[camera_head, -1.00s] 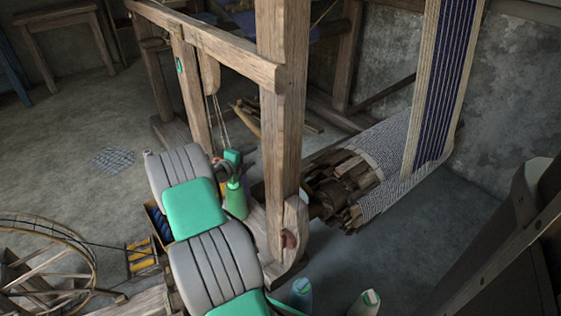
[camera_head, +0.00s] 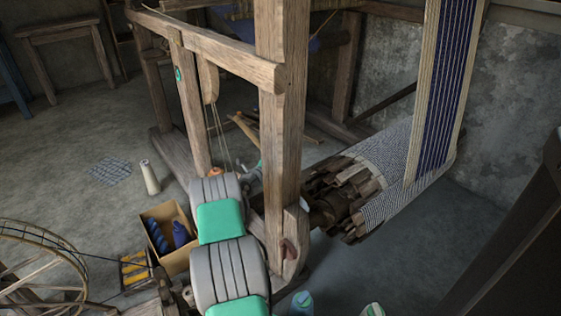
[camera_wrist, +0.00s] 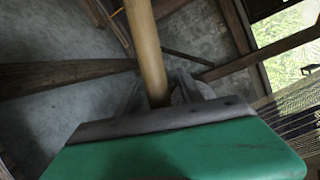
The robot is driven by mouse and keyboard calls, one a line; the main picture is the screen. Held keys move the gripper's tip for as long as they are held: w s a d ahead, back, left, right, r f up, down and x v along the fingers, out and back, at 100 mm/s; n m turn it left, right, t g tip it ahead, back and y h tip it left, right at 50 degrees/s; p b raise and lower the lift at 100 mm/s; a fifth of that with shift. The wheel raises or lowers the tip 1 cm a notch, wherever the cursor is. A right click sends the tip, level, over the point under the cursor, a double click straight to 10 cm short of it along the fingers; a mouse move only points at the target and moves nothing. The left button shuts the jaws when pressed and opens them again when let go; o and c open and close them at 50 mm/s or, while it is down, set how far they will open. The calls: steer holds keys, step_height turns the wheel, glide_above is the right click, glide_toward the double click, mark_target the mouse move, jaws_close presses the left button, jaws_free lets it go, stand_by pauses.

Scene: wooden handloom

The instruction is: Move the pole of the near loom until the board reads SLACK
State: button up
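A pale round wooden pole (camera_wrist: 147,45) rises between the two dark fingers of my gripper (camera_wrist: 161,92) in the wrist view. Whether the fingers press on it is unclear, as the grey bar and green housing hide the lower part. In the head view, a light wooden stick (camera_head: 243,126), perhaps the same pole, leans behind the thick post of the near loom (camera_head: 281,130). My gripper is mostly hidden there behind the post and my arm. The loom's beam (camera_head: 325,207) carries patterned cloth at right. No readable board is in view.
An open box (camera_head: 172,262) with blue items stands left of my arm, with a yellow tray (camera_head: 136,270) beside it. A spinning wheel (camera_head: 40,262) is at lower left. Open floor lies at left.

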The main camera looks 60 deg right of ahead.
jaws_close()
stand_by(1.2)
